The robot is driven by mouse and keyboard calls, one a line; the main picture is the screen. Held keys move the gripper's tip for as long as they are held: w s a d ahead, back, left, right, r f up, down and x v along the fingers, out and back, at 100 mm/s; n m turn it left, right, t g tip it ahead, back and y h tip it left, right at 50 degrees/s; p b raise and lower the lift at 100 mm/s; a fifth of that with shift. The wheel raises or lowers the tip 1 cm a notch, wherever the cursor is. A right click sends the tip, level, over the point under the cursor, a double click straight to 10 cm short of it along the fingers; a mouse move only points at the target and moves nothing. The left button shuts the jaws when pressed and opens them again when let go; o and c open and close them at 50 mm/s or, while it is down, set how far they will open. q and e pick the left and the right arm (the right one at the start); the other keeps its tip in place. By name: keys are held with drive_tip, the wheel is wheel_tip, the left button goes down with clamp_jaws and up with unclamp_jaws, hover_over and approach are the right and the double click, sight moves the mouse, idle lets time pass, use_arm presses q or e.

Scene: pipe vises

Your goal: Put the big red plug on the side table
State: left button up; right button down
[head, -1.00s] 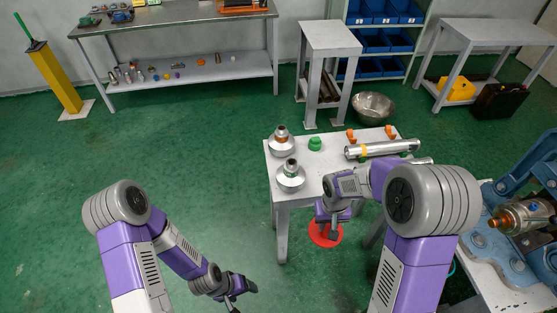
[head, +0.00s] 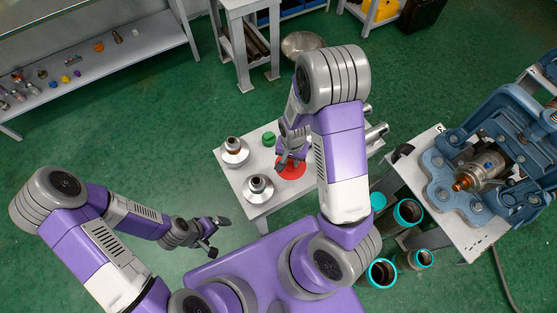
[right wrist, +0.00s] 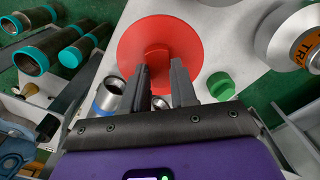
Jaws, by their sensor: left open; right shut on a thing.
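The big red plug (head: 292,170) shows as a wide red disc over the small grey table (head: 231,178). In the right wrist view the plug (right wrist: 190,40) has its stem between the fingers of my right gripper (right wrist: 160,75). My right gripper (head: 288,160) is shut on it. I cannot tell whether the disc touches the table top. A small green plug (head: 268,138) stands on the table beside the disc, apart from it. My left gripper (head: 222,238) is open and empty, left of the table and away from it.
Two silver flanged fittings (head: 258,188) (head: 234,151) stand on the table's left part. Metal pipe pieces (head: 376,132) lie at its right side. Several teal-rimmed pipes (head: 408,212) stand on the right. A blue vise (head: 480,160) is on the bench further right.

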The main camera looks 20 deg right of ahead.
sight(291, 163)
drive_tip(key=shift+s+f, duration=0.1)
drive_tip(key=shift+f, duration=1.5)
wheel_tip(291, 163, down, 3)
drive_tip(key=shift+f+b, duration=0.1)
drive_tip(key=shift+b, duration=0.35)
drive_tip(key=shift+w+f, duration=0.1)
drive_tip(key=shift+w, duration=0.1)
drive_tip(key=shift+f, duration=0.2)
drive_tip(key=c, duration=0.9)
unclamp_jaws()
drive_tip(key=shift+r, duration=0.1)
